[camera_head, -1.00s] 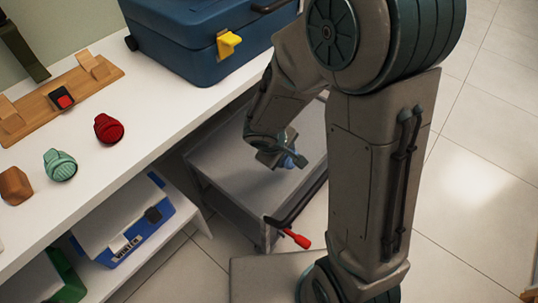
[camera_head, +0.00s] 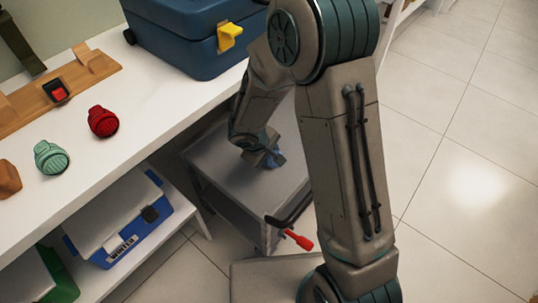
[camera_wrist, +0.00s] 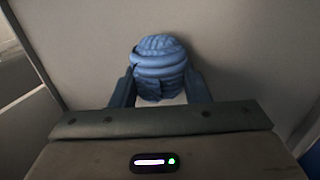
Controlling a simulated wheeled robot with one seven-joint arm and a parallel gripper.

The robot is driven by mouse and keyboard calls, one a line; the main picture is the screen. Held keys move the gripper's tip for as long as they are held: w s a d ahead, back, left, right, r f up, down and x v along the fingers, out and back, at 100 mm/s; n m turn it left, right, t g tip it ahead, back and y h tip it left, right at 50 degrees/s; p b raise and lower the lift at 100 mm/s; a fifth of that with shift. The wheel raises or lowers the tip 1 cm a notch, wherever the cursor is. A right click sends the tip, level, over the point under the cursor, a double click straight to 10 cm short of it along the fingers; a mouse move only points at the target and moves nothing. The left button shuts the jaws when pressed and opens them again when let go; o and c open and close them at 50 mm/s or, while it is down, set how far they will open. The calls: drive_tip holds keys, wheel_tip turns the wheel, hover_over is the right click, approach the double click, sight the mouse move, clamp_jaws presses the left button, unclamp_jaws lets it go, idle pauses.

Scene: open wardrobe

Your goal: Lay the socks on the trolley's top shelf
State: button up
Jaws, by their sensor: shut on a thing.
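The blue rolled socks (camera_wrist: 160,65) sit between the fingers of my gripper (camera_wrist: 160,88) in the wrist view. The fingers are shut on them from both sides. In the head view my gripper (camera_head: 270,158) points down over the grey trolley's top shelf (camera_head: 235,188), with a little of the blue socks (camera_head: 274,158) showing. The socks are at or close above the shelf surface; I cannot tell whether they touch it. My arm hides the right part of the trolley.
A white wardrobe shelf (camera_head: 80,185) left of the trolley holds red (camera_head: 102,121) and pale green (camera_head: 50,157) rolled pieces, a wooden rack (camera_head: 25,112) and a blue case (camera_head: 190,45). A blue-white box (camera_head: 115,225) sits below. A red-tipped handle (camera_head: 298,240) sticks out at the trolley's near side.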

drive_tip(key=shift+f, duration=0.15)
drive_tip(key=o, duration=1)
drive_tip(key=shift+c, duration=0.2)
drive_tip(key=p+v, duration=0.5)
drive_tip(key=v, duration=0.7)
drive_tip(key=s+d+r+m+g+y, duration=0.2)
drive_tip(key=s+d+r+m, duration=0.6)
drive_tip(key=s+d+r, duration=0.4)
drive_tip(key=shift+s+d+r+m+y, duration=0.2)
drive_tip(key=shift+s+d+m+y, duration=0.2)
drive_tip(key=shift+s+d+y, duration=0.6)
drive_tip(key=shift+s+a, duration=0.15)
